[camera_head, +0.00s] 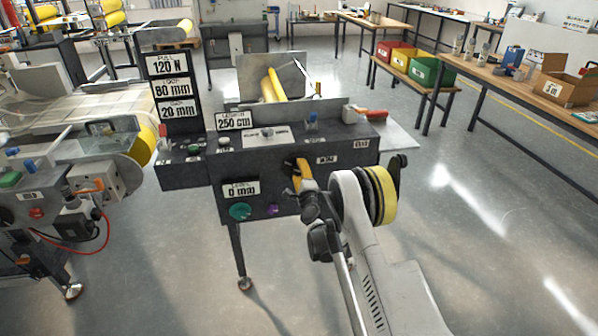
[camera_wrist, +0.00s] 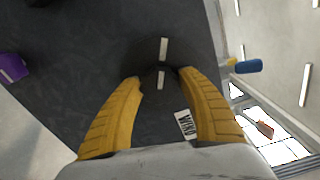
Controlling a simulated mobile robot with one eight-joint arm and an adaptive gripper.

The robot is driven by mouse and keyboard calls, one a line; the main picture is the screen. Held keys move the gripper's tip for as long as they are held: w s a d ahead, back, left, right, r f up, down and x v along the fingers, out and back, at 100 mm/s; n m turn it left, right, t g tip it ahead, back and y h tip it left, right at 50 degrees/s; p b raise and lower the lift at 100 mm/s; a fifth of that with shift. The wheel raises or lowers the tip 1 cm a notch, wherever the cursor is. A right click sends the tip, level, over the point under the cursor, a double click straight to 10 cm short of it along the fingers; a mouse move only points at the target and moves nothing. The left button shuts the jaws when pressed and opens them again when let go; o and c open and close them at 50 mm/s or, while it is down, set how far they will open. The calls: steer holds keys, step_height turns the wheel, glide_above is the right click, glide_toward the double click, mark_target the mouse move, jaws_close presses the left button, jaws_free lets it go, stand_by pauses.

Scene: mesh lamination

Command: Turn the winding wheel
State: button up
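The winding wheel (camera_wrist: 150,58) is a dark round knob on the machine's dark front panel, with a white mark on it; dark on dark, its outline is hard to make out. A white WIND label (camera_wrist: 185,124) is beside it. My gripper (camera_wrist: 160,76) has two yellow fingers, spread apart, with their tips at the wheel's near side. Whether they touch it I cannot tell. In the head view, my gripper (camera_head: 298,166) is at the panel front, and the arm and fingers mostly cover the wheel.
The dark machine (camera_head: 305,145) carries a LENGTH sign reading 250 cm and a lower sign reading 0 mm. A green button (camera_head: 240,211) and purple button (camera_head: 273,210) are lower left of my gripper. A red-handled tool (camera_head: 372,114) lies at the right. Open floor (camera_head: 470,215) is to the right.

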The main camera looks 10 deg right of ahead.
steer(key=shift+o, duration=1.2)
steer(key=shift+d, duration=0.1)
steer(key=s, duration=0.7)
steer(key=shift+s, duration=0.25)
